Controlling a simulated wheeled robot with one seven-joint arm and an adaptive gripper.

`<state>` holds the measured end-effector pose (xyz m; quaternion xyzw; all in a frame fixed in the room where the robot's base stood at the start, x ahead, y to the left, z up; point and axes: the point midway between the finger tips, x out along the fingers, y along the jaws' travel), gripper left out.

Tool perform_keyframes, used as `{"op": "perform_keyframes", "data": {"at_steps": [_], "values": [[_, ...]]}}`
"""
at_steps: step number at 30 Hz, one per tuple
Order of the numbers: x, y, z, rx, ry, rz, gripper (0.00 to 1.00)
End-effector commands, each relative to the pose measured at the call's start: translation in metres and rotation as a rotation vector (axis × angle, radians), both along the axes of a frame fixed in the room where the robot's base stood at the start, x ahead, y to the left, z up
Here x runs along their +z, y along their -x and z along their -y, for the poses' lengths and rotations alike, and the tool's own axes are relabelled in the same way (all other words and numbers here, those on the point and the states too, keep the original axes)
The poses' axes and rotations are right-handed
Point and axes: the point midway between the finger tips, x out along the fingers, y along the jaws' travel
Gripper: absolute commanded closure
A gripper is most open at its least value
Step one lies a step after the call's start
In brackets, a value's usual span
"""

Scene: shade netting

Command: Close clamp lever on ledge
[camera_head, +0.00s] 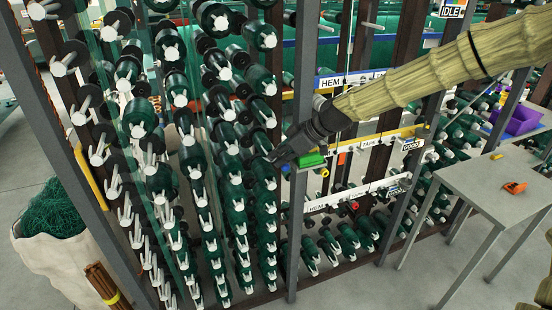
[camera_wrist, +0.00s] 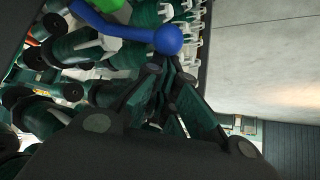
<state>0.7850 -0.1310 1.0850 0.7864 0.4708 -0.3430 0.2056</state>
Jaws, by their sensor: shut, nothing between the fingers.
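My gripper (camera_head: 272,158) is shut and empty at the front of the rack, pointing left among the green spools. In the wrist view its fingers (camera_wrist: 168,85) come together just below a blue lever with a round ball end (camera_wrist: 168,40). I cannot tell whether they touch it. The lever's arm runs up and left from the ball. A bright green part (camera_wrist: 108,5) shows beside it at the top edge. In the head view a green block (camera_head: 311,159) sits just right of my gripper, by the ledge (camera_head: 370,140).
Dense rows of green spools (camera_head: 190,155) on white pegs fill the rack left of my gripper. A grey upright post (camera_head: 297,235) stands close by. A grey table (camera_head: 490,185) with an orange tool (camera_head: 515,187) stands at right. Open floor lies below.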

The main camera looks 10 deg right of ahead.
Motion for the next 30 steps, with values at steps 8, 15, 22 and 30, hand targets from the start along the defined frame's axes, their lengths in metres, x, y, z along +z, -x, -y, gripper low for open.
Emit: {"op": "perform_keyframes", "data": {"at_steps": [8, 15, 22, 30], "values": [[-0.001, 0.001, 0.001, -0.001, 0.0, -0.002, 1.0], [0.002, 0.001, 0.002, -0.001, 0.001, -0.001, 1.0], [0.018, 0.003, 0.013, 0.001, -0.001, 0.0, 1.0], [0.053, 0.009, 0.032, 0.012, -0.002, 0.0, 1.0]]}}
